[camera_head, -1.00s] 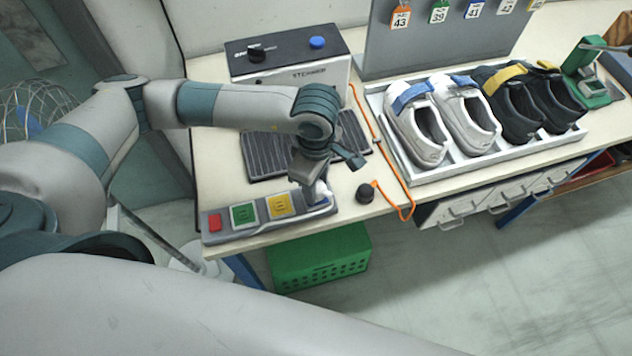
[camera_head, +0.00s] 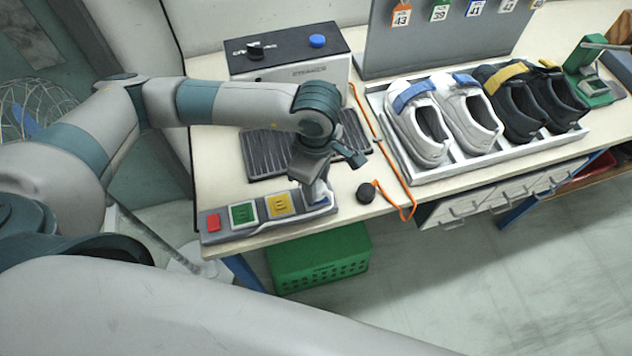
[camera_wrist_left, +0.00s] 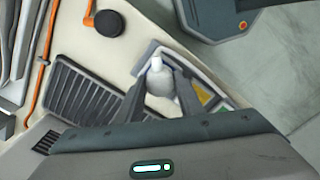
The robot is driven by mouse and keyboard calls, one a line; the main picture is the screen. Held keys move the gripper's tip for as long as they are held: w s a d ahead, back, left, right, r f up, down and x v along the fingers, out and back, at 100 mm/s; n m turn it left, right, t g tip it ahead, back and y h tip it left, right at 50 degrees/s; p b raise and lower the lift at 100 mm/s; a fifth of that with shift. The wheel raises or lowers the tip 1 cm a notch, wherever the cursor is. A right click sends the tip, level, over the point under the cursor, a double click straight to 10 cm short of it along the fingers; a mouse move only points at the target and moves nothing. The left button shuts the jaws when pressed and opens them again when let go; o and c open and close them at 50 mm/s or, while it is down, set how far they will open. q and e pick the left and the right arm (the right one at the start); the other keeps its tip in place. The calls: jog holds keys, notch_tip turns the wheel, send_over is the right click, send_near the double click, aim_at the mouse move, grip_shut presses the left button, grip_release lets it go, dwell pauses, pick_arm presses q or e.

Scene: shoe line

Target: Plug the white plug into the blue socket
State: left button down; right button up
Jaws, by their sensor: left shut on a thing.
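My left gripper (camera_head: 313,192) points down over the right end of the grey socket strip (camera_head: 228,231). It is shut on the white plug (camera_wrist_left: 160,80), which shows between the fingers in the left wrist view. The blue socket (camera_head: 325,199) is at the strip's right end, past the yellow square, and the gripper largely covers it. The plug is right at the socket; I cannot tell whether it is seated or just above. My right gripper is not in view.
The strip also has red (camera_head: 213,222), green (camera_head: 243,213) and yellow (camera_head: 279,204) squares. A black knob (camera_head: 366,193) and an orange cord (camera_head: 393,168) lie to the right. A steamer box (camera_head: 322,73) and a shoe tray (camera_head: 425,178) stand behind. A green crate (camera_head: 318,262) is below the table edge.

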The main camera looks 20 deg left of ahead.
pick_arm(q)
jog(key=shift+b, duration=1.05)
dwell(1.9)
jog(key=shift+f+b, duration=0.7)
jog(key=shift+b, duration=0.3)
dwell(0.8)
jog(key=c, duration=1.1)
grip_release()
jog(key=shift+r, duration=0.1)
